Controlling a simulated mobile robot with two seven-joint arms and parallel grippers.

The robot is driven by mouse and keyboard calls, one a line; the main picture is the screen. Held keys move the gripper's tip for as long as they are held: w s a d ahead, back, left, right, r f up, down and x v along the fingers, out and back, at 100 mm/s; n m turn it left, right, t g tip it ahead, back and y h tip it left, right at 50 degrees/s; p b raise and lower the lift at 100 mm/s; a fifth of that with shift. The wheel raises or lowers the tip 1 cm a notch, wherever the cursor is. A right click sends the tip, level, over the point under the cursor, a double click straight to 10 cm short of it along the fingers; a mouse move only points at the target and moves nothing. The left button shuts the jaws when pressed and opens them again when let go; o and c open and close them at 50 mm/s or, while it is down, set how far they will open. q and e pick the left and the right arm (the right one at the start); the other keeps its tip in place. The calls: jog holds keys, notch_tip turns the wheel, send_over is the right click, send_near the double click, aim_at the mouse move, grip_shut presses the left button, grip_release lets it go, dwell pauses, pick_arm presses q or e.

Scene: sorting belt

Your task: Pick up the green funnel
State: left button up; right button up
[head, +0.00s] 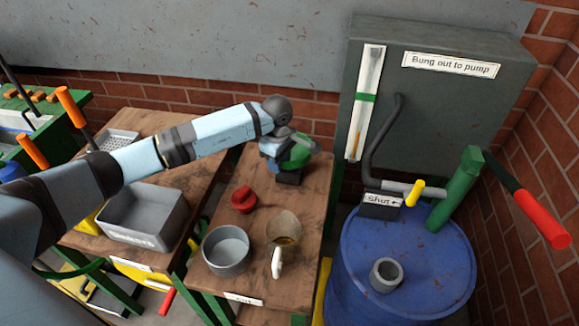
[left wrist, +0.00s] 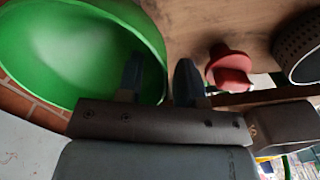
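The green funnel (head: 301,152) is at the far end of the middle wooden table in the head view, partly hidden by my left gripper (head: 289,168). In the left wrist view the funnel's wide bowl (left wrist: 70,50) fills the upper left. There my left gripper (left wrist: 158,80) has its two fingers apart. One finger shows against the inside of the bowl and the other is outside its rim, so the funnel's wall lies between them. I see a gap between the fingers and cannot see them pressing on the wall. My right gripper is not in view.
On the same table (head: 312,195) are a red bung (head: 243,199), a grey round pot (head: 227,250) and a clear jug (head: 284,232) with amber residue. A grey bin (head: 145,214) stands left. A blue drum (head: 405,262) and a grey cabinet (head: 440,110) stand right.

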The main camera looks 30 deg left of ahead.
pick_arm(q)
grip_shut()
jog(key=shift+r, duration=0.1)
notch_tip(320, 180, up, 20)
dwell(0.7)
dwell(0.4)
